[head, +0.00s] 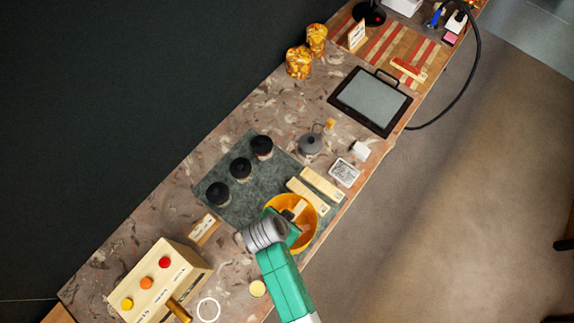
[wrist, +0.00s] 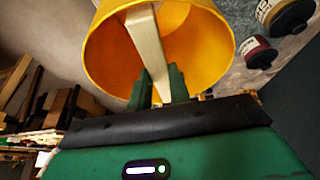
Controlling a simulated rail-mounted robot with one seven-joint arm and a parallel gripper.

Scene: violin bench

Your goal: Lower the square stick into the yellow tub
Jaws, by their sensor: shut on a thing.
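The yellow tub (head: 317,208) stands on the green mat near the front edge of the bench, open at the top. In the wrist view the tub (wrist: 112,60) fills the upper middle, and its orange inside shows. The pale square stick (wrist: 148,48) is held between the green fingers of my gripper (wrist: 160,88), which is shut on it. The stick's far end overlaps the tub's opening and rim in the wrist view. In the head view the stick (head: 299,208) shows over the tub's opening, partly hidden by my wrist. How deep its tip reaches I cannot tell.
Two pale wooden blocks (head: 314,190) lie just behind the tub on the mat (head: 246,208). Several dark-lidded jars (head: 240,168) stand to the left. A small white-framed tin (head: 344,172) and a grey pot (head: 311,145) are farther back. A box with coloured knobs (head: 160,280) is at lower left.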

